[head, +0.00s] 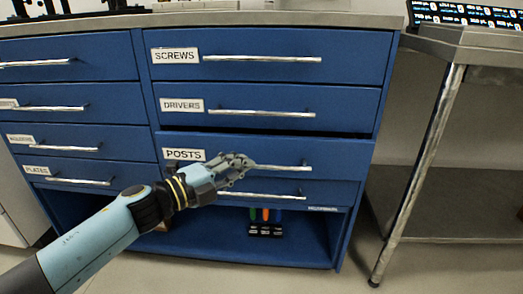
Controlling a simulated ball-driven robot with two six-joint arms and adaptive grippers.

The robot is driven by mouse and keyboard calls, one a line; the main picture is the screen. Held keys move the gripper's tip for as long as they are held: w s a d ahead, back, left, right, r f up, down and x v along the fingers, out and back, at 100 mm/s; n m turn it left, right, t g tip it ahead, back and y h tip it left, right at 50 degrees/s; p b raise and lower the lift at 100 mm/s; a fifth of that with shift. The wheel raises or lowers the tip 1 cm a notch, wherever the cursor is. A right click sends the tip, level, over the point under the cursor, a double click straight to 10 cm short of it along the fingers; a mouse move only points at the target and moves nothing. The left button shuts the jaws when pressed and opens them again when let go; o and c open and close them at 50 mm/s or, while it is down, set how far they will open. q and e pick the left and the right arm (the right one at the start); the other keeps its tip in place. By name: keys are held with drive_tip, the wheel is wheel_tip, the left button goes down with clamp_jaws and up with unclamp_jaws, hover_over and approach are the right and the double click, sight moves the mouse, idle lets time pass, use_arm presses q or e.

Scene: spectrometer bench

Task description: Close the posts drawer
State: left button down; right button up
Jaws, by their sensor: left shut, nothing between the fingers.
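The posts drawer (340,155) is a blue front with a white "POSTS" label and a long silver bar handle (285,168). It stands out a little from the drawers above, with a dark gap along its top edge. My left gripper (243,162) is shut and empty. It is in front of the posts drawer, over the left part of the handle and just right of the label. It hides that end of the handle. I cannot tell whether the fingertips touch the drawer. My right gripper is not in view.
The screws drawer (358,55) and drivers drawer (345,105) above look shut. A lower drawer handle (265,195) and an open shelf (215,240) with coloured-handled items (265,222) are below. A grey side table (470,45) stands at right, with clear floor before it.

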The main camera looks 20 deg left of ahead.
sight(261, 143)
use_arm(q)
drive_tip(key=w, duration=0.2)
drive_tip(key=w+d+b, duration=0.1)
drive_tip(key=w, duration=0.2)
drive_tip(key=w+b, duration=0.1)
drive_tip(key=w, duration=0.1)
drive_tip(key=shift+w+d+f, duration=0.15)
drive_tip(key=shift+w+d, duration=0.1)
drive_tip(key=shift+w, duration=0.1)
drive_tip(key=shift+w+a, duration=0.1)
drive_tip(key=shift+w, duration=0.2)
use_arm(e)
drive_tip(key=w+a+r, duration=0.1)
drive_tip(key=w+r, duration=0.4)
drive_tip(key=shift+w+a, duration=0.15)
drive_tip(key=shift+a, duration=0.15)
use_arm(q)
drive_tip(key=w, duration=0.2)
drive_tip(key=w+a+b, duration=0.1)
drive_tip(key=shift+w, duration=0.35)
drive_tip(key=shift+w+a, duration=0.15)
drive_tip(key=shift+w, duration=0.15)
drive_tip(key=shift+r, duration=0.25)
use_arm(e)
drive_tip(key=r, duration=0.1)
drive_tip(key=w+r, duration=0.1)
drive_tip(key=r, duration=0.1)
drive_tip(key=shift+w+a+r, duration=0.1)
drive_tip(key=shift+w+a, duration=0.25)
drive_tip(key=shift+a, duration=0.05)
